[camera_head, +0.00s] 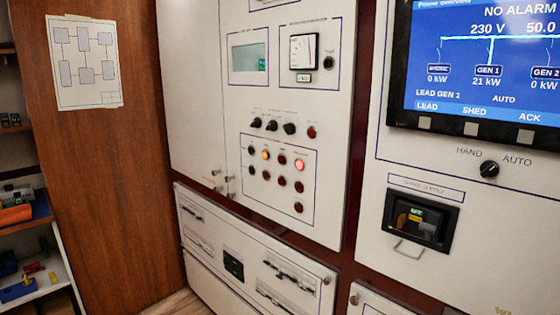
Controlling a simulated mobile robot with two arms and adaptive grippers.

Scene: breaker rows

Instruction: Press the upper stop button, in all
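Neither of my grippers is in view. Another red button (311,132) is right of the black knobs (271,125) above the group. The labels are too small to read, so I cannot tell which is the upper stop button.
A blue screen (480,60) and a black breaker unit (420,218) with a wire handle are on the right panel. A black selector knob (489,169) is above the breaker. Low breaker panels (250,265) run below the door. Shelves with tools (20,215) stand at far left.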

